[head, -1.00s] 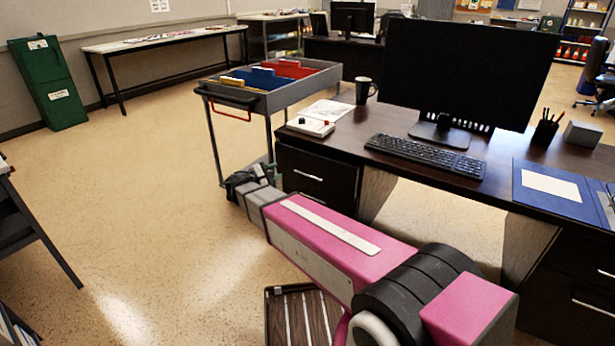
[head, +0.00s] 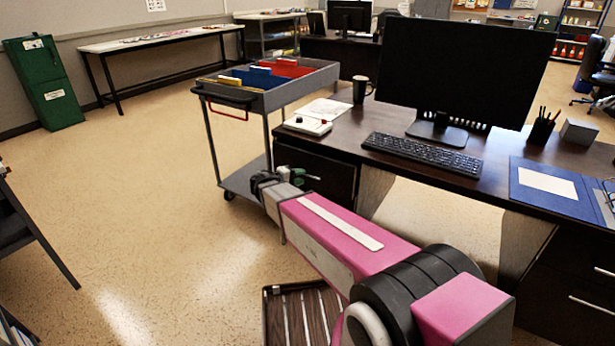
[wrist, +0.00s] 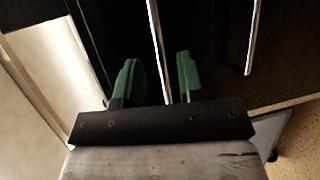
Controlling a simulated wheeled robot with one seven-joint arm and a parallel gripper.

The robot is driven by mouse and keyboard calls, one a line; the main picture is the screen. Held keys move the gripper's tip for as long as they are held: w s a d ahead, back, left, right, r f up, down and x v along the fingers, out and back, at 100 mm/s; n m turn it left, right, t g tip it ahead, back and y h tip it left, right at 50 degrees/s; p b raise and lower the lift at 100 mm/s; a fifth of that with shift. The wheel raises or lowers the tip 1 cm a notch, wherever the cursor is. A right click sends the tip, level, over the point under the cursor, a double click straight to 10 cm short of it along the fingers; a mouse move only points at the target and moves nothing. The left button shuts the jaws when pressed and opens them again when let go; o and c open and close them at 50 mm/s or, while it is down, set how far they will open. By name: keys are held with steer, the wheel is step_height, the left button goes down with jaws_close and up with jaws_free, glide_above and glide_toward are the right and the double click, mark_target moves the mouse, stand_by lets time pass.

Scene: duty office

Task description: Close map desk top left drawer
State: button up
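The map desk (head: 345,145) is the dark-topped desk with a monitor. Its left drawer unit has a dark front (head: 325,170), partly hidden by my arm. My gripper (head: 290,175) is in front of the upper part of this unit, near the top left drawer. In the wrist view, my two green fingers (wrist: 157,80) are apart. A thin pale metal handle (wrist: 154,45) runs between them against a dark front, with no visible grip on it. A second handle (wrist: 252,40) lies to the right. I cannot tell how far the drawer stands out.
A grey trolley (head: 262,103) with coloured folders stands close beyond my gripper. The floor to the left is open, with a dark chair or table at the edge.

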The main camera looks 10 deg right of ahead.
mark_target(307, 175)
steer(key=shift+x, duration=2.15)
jaws_close()
steer(key=shift+w+d, duration=0.65)
steer(key=shift+w, duration=0.2)
steer(key=shift+w+d, duration=0.7)
steer(key=shift+w, duration=0.1)
jaws_free()
steer(key=v, duration=1)
steer(key=shift+s+a, duration=0.2)
steer(key=shift+a, duration=0.15)
